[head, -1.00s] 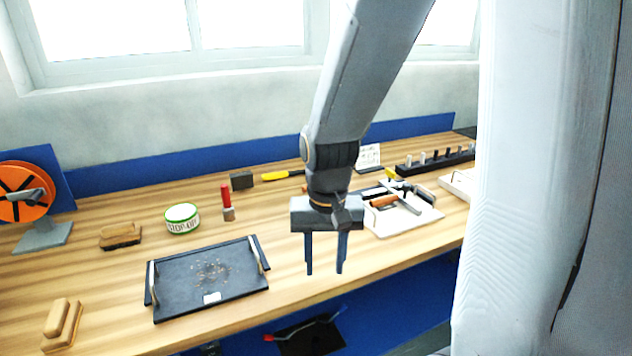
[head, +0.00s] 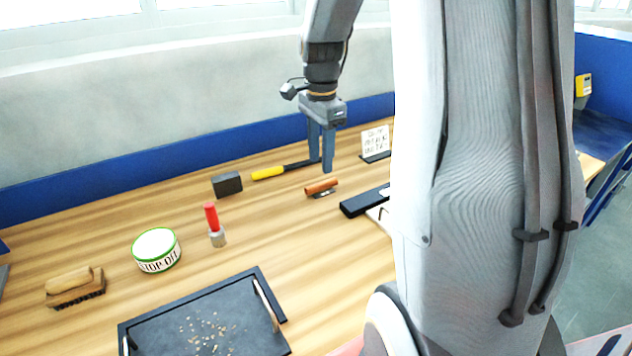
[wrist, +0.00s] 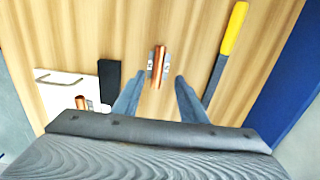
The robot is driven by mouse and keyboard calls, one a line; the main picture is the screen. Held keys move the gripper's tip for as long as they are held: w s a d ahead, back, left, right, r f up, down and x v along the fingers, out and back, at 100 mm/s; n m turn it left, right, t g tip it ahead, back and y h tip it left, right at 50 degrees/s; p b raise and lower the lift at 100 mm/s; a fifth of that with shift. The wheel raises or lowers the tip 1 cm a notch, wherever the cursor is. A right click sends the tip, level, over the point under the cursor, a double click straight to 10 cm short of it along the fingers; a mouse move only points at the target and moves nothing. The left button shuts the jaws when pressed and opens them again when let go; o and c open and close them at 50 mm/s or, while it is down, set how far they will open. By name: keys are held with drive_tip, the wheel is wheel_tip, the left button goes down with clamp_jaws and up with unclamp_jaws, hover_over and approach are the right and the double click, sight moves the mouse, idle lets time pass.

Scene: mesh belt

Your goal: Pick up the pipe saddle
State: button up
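The pipe saddle is probably the copper-coloured half-round piece (head: 321,186) with small grey metal tabs, lying on the wooden bench. In the wrist view the copper piece (wrist: 158,63) lies ahead of the fingertips and roughly centred across the gap between them. My gripper (head: 321,168) is open and empty, pointing down, with its fingertips above the bench near this piece. In the wrist view my gripper's two fingers (wrist: 157,80) are spread apart, touching nothing.
A yellow-handled tool (head: 268,173) and a dark block (head: 227,184) lie behind. A black bar (head: 362,202) lies to the right. A white tray (wrist: 67,88) with another copper piece is at left in the wrist view.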

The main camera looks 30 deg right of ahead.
sight(322, 183)
drive_tip(key=shift+s+d+f+p, duration=0.1)
drive_tip(key=shift+f+p, duration=0.4)
drive_tip(key=shift+f, duration=1.2)
drive_tip(key=shift+s+f+p, duration=0.1)
drive_tip(key=shift+f+p, duration=0.35)
drive_tip(key=shift+f, duration=1.25)
drive_tip(key=shift+f, duration=0.25)
drive_tip(key=c, duration=0.8)
